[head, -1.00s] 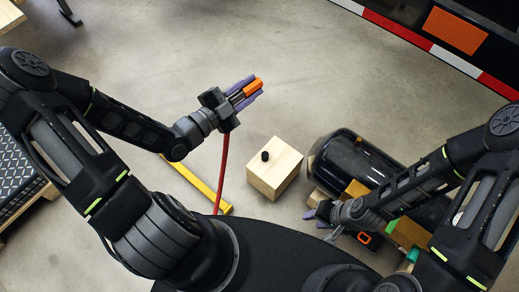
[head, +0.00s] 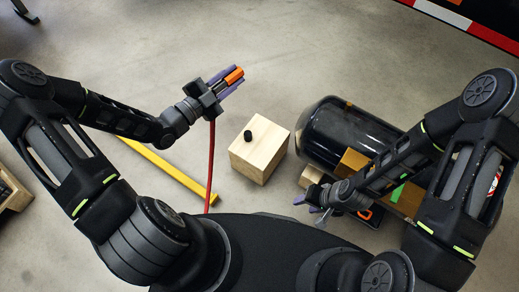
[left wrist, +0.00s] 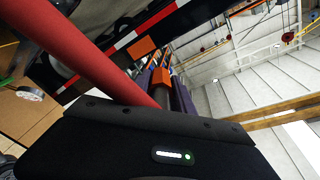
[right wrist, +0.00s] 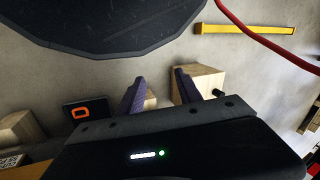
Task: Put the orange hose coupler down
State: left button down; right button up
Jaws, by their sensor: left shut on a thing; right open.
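The orange hose coupler (head: 233,75) is in my left gripper (head: 228,82), whose purple fingers are shut on it. It is held up in the air, left of and beyond the wooden block, with a red hose (head: 211,160) hanging down from the gripper. The coupler also shows in the left wrist view (left wrist: 162,76), partly hidden by the fingers; the hose crosses that view close up. My right gripper (head: 306,204) is open and empty, low beside the black tank. Its two purple fingers stand apart in the right wrist view (right wrist: 160,92).
A light wooden block (head: 258,160) with a small black knob (head: 248,135) on top stands on the floor. A black tank (head: 350,130) lies right of it. A yellow bar (head: 175,173) lies on the floor at left. The floor beyond the block is clear.

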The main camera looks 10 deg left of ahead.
pick_arm(q)
jog(key=w+d+f+m+g+h+b, duration=0.1)
jog(key=w+f+b, duration=0.2)
jog(key=f+b, duration=0.7)
jog(key=w+d+f+m+g+h+b, duration=0.1)
jog(key=f+b, duration=0.9)
jog(key=f, duration=1)
jog(key=shift+w+d+h+b, duration=0.3)
jog(key=shift+w+d, duration=0.5)
jog(key=shift+w, duration=0.45)
pick_arm(e)
notch_tip(320, 180, down, 24)
jog(key=w+d, duration=0.1)
jog(key=w, duration=0.1)
jog(key=shift+t, duration=0.4)
jog(key=shift+r, duration=0.1)
pick_arm(q)
jog(key=b, duration=0.3)
send_over(253, 140)
notch_tip(253, 140, down, 6)
jog(key=shift+f, duration=0.15)
pick_arm(e)
jog(key=shift+w+d+f, duration=0.1)
jog(key=shift+w+f, duration=0.05)
jog(key=shift+f, duration=0.5)
jog(key=shift+w+f, duration=0.15)
jog(key=shift+f, duration=0.45)
pick_arm(q)
jog(key=shift+s+f, duration=0.1)
